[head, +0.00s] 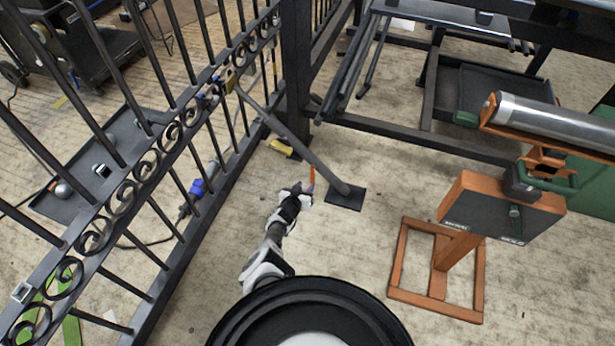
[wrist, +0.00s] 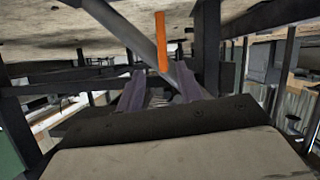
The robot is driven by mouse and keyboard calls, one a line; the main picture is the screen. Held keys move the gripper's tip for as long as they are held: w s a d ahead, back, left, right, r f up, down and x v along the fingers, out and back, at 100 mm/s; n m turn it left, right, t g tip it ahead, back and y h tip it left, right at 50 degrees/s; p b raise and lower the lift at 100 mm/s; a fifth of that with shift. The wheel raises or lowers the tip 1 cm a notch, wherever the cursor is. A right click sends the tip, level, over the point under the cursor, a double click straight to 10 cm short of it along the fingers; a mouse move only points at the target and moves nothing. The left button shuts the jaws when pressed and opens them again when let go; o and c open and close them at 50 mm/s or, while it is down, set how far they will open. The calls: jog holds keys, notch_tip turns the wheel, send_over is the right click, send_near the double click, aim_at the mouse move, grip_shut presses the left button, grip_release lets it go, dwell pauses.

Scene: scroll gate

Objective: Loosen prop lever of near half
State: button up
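A dark diagonal prop bar (head: 290,140) runs from the scroll gate (head: 150,160) down to a square floor plate (head: 345,196). An orange lever (head: 312,178) stands up beside the lower part of the bar. In the head view my gripper (head: 303,192) is low, just left of the lever. In the wrist view my gripper (wrist: 159,78) is open, its two fingers apart. The orange lever (wrist: 161,42) lines up with the gap between them, with the prop bar (wrist: 125,30) crossing behind. I cannot tell whether the lever is inside the gap or beyond it.
A dark gate post (head: 297,75) stands behind the bar. An orange stand with a dark box (head: 485,215) is at right, below a metal roller (head: 550,120). A blue connector (head: 197,187) and a dark tray (head: 75,185) lie left beyond the gate.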

jog(key=shift+p+v, duration=2.3)
jog(key=shift+v, duration=0.6)
